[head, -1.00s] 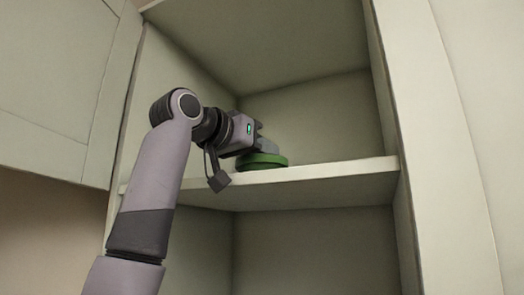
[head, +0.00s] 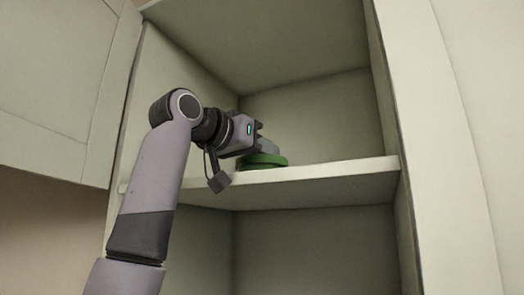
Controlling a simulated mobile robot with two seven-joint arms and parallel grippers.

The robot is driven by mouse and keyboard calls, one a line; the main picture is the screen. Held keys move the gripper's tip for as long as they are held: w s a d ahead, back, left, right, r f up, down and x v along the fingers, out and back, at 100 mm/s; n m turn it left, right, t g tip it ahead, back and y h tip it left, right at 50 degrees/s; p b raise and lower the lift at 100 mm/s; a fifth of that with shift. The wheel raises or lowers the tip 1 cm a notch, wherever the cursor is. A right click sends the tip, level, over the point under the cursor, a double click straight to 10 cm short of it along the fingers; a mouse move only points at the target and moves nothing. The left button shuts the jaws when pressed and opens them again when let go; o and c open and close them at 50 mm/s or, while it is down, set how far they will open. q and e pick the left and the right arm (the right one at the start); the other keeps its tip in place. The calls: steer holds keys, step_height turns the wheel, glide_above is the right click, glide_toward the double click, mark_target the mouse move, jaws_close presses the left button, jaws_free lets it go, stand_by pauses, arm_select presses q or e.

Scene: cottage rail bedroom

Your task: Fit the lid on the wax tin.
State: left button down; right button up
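A round green piece (head: 262,161) lies flat on the cabinet shelf in the head view. It looks like part of the wax tin, but I cannot tell whether it is the tin or its lid. A small grey shape (head: 269,146) shows just above it, partly behind my gripper; I cannot tell whether it is a finger or a separate part. My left gripper (head: 261,139) is right at the green piece, reaching in from the left. Its fingertips are small and partly hidden, so its opening is unclear. My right gripper is not in view.
The shelf (head: 330,178) is bare to the right of the green piece. The cabinet's side walls and upper panel enclose the space. A cabinet door (head: 55,90) stands at the left, and a pale upright panel (head: 440,140) borders the opening on the right.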

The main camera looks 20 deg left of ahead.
arm_select(q)
steer(key=shift+f, duration=0.45)
stand_by(0.9)
steer(key=c, duration=0.9)
jaws_free()
steer(key=shift+s+b, duration=0.1)
steer(key=shift+b, duration=0.2)
steer(key=b+v, duration=0.2)
steer(key=v, duration=0.4)
steer(key=shift+a+f, duration=0.1)
steer(key=shift+s+a, duration=0.15)
steer(key=shift+s, duration=0.3)
